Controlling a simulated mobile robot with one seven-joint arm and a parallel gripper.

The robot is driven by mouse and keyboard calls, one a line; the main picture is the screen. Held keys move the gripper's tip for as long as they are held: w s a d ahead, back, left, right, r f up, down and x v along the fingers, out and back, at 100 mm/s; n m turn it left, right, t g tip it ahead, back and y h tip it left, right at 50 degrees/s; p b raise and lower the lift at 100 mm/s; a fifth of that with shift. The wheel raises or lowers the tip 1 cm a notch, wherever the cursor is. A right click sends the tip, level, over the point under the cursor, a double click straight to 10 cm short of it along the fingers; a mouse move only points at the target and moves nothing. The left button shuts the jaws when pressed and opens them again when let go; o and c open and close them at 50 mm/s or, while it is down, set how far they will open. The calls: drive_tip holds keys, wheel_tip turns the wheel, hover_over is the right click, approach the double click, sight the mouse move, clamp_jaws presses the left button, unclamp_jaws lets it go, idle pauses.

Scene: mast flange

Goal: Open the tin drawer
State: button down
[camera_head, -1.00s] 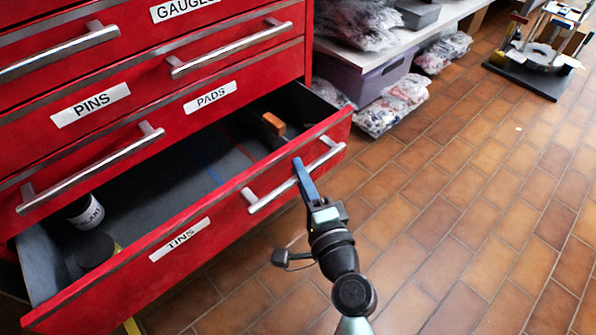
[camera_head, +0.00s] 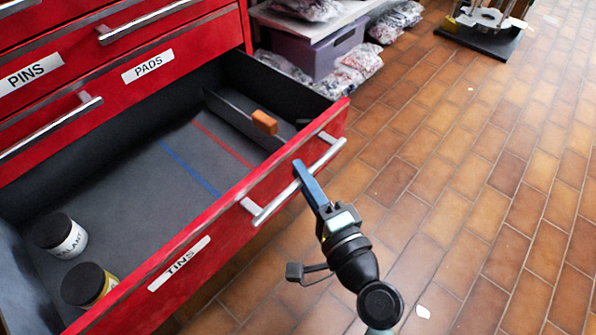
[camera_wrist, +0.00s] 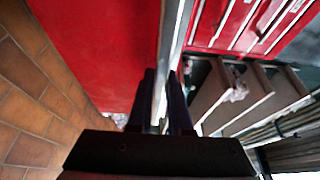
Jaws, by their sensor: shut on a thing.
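The red tin drawer (camera_head: 222,247), labelled TINS, stands well out from the red cabinet, with its grey interior in view. My gripper (camera_head: 300,172) is shut on the drawer's silver bar handle (camera_head: 262,212), near the middle of its right-hand stretch. In the wrist view my two dark fingers (camera_wrist: 165,105) lie on either side of the silver bar. Two dark-lidded tins stand inside at the left: one with a white label (camera_head: 62,235) and one with a yellowish label (camera_head: 90,285). An orange block (camera_head: 264,122) sits by the divider at the right.
The PADS drawer (camera_head: 150,66) and PINS drawer (camera_head: 30,80) above are shut. A purple bin (camera_head: 318,52) and bagged goods (camera_head: 362,66) sit under a shelf at the back. A black-based stand (camera_head: 482,38) is at the upper right. The tiled floor (camera_head: 470,180) is mostly clear.

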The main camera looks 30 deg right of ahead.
drive_tip(key=c, duration=0.8)
unclamp_jaws()
drive_tip(key=shift+c, duration=0.2)
drive_tip(key=shift+s, duration=0.1)
drive_tip(key=s+p, duration=0.2)
drive_tip(key=s, duration=1.1)
drive_tip(key=shift+a, duration=0.3)
drive_tip(key=shift+w, duration=0.1)
